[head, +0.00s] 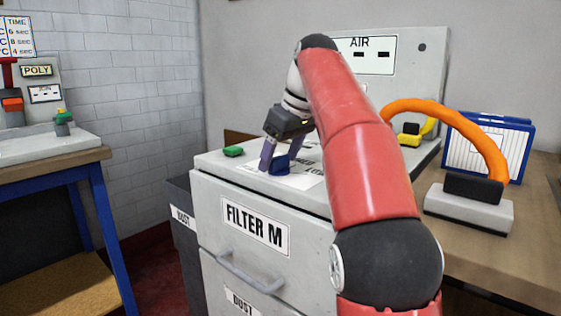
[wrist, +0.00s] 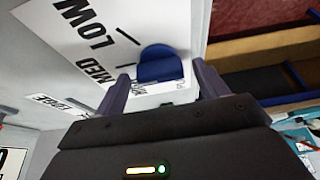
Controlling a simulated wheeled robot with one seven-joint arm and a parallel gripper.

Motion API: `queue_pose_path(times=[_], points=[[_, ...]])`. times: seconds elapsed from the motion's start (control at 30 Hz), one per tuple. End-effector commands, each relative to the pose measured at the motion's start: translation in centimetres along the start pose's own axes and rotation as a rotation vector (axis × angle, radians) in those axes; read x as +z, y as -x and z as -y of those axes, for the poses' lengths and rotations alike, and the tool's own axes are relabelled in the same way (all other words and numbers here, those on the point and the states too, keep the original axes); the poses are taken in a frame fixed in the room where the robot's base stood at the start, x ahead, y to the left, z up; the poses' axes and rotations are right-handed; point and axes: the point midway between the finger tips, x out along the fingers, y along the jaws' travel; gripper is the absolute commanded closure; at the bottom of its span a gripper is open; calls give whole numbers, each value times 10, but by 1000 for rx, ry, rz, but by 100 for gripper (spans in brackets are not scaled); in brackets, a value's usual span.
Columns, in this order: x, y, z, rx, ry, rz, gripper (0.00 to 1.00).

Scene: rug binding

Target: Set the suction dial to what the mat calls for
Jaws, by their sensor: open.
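The blue suction dial (head: 280,165) sits on a white label plate (head: 299,181) on top of the grey FILTER M cabinet (head: 208,213). In the wrist view the dial (wrist: 160,66) shows beside the printed words LOW and MED; other lettering is partly hidden. I cannot tell which mark it points to. My gripper (head: 281,158) is open, tilted down over the cabinet top, with its fingers on either side of the dial. In the wrist view the fingers appear apart from the dial. I cannot make out the mat or its wording.
A green button (head: 233,151) lies left of the dial. An AIR panel (head: 372,54) stands behind. An orange hose (head: 455,113) arches over the right bench, near a blue-framed filter (head: 487,145). A POLY machine (head: 37,105) stands on the left table.

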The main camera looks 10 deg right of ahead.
Motion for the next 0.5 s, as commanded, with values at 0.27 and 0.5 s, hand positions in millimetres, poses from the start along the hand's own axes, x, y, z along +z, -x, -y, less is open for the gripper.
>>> queue_pose_path(times=[0.27, 0.5], points=[[0, -2, 0, 1, 0, -1, 27], [0, -2, 0, 1, 0, 0, 57]])
